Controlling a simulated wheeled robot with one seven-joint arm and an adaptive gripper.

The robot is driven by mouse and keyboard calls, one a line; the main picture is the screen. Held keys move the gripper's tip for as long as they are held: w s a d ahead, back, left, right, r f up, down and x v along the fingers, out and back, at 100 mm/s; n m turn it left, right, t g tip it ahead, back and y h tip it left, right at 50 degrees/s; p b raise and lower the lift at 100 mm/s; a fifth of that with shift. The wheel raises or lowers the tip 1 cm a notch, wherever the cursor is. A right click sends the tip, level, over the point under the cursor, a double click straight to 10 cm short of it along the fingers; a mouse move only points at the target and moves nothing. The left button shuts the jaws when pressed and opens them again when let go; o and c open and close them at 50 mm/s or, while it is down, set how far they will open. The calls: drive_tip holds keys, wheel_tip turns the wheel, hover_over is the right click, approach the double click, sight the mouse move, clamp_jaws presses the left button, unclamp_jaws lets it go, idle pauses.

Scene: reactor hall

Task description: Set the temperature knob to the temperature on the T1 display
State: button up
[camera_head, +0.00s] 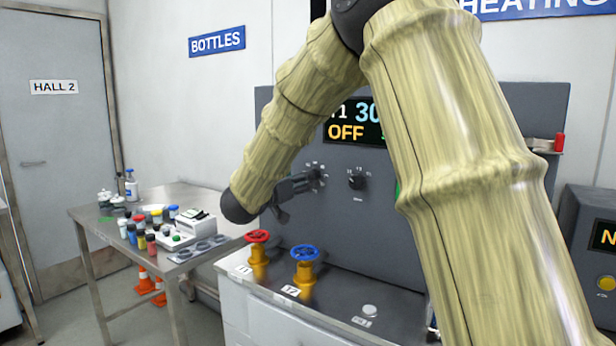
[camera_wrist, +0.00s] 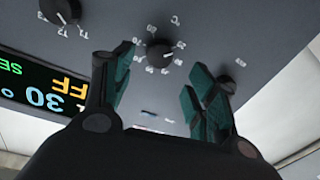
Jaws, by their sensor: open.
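The black temperature knob (camera_wrist: 158,52), ringed by numbers with a °C mark, is on the grey panel. In the wrist view it shows between and just beyond the green-padded fingers of my gripper (camera_wrist: 160,68). The fingers are spread; I cannot tell whether they touch the knob. In the head view my gripper (camera_head: 309,183) is at the panel in front of this knob (camera_head: 318,174). The display (camera_head: 352,123) shows T1, a number starting with 30 and OFF; my arm hides the rest. The display (camera_wrist: 42,92) is upside down in the wrist view.
A T1–T3 selector knob (camera_head: 356,180) is right of the temperature knob. A third knob (camera_wrist: 226,84) is near my right finger. Red (camera_head: 257,237) and blue (camera_head: 304,253) valve wheels stand below. A table (camera_head: 100,228) with bottles is at left.

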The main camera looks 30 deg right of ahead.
drive_tip(key=shift+x, duration=2.95)
drive_tip(key=shift+s, duration=0.1)
drive_tip(key=shift+c, duration=0.5)
drive_tip(key=c, duration=0.9)
